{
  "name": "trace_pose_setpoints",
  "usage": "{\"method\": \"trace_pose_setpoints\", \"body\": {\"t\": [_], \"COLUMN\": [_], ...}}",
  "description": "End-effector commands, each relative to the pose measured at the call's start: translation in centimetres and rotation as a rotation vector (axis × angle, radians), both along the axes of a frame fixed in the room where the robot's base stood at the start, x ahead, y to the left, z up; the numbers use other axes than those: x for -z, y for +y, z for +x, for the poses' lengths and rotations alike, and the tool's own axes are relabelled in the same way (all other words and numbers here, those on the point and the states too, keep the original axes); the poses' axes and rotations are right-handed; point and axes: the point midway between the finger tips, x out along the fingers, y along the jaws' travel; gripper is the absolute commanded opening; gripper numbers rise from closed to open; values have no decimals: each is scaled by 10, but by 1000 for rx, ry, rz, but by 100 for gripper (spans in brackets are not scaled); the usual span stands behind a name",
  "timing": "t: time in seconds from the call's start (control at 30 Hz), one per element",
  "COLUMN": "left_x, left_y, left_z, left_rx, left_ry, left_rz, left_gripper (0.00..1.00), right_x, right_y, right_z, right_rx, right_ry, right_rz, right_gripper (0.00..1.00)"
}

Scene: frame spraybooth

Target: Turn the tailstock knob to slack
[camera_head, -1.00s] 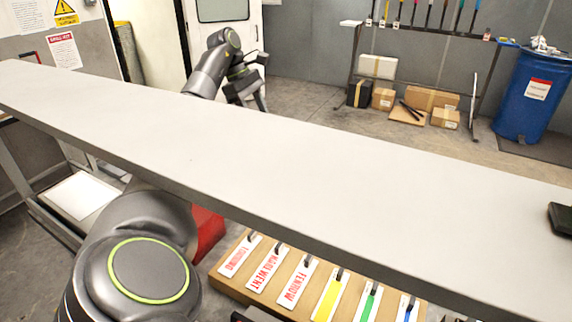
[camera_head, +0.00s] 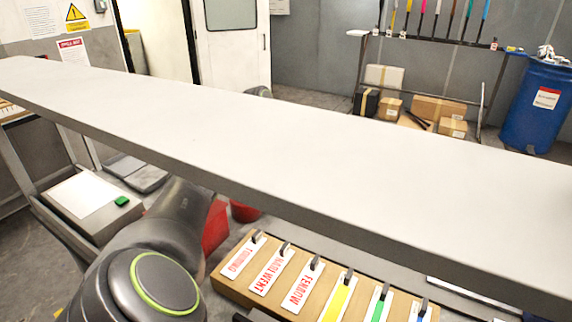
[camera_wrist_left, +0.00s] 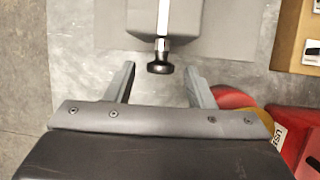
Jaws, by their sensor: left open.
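In the left wrist view a black rounded knob (camera_wrist_left: 160,66) sits at the end of a bright metal rod (camera_wrist_left: 163,18) that comes from a grey block (camera_wrist_left: 195,22). It looks like the tailstock knob. My left gripper (camera_wrist_left: 162,80) is open, one finger to each side of the knob, with a gap on both sides. I see no contact. In the head view my left arm passes below the long grey beam, which hides my left gripper and the knob. My right gripper is not in view.
The grey beam (camera_head: 290,160) crosses the whole head view. A wooden board (camera_head: 232,285) with several labelled tags lies below it. Red objects (camera_head: 214,228) stand beside my arm and also show right of my gripper in the wrist view (camera_wrist_left: 285,125). A blue barrel (camera_head: 535,115) stands far right.

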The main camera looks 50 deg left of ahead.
Motion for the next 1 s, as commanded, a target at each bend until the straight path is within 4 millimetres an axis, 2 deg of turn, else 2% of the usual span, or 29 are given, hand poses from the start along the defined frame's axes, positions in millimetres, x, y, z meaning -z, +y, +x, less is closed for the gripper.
{"method": "trace_pose_setpoints", "body": {"t": [0.2,0.43,0.77,1.0], "left_x": [10,11,11,11], "left_y": [-4,-4,-4,-3], "left_z": [2,2,2,4], "left_rx": [1,0,0,-4], "left_ry": [0,-1,0,31], "left_rz": [1,1,0,-11], "left_gripper": [49,49,6,6], "right_x": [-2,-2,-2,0], "right_y": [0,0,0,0], "right_z": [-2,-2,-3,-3], "right_rx": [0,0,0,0], "right_ry": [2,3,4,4], "right_rz": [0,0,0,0], "right_gripper": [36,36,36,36]}}
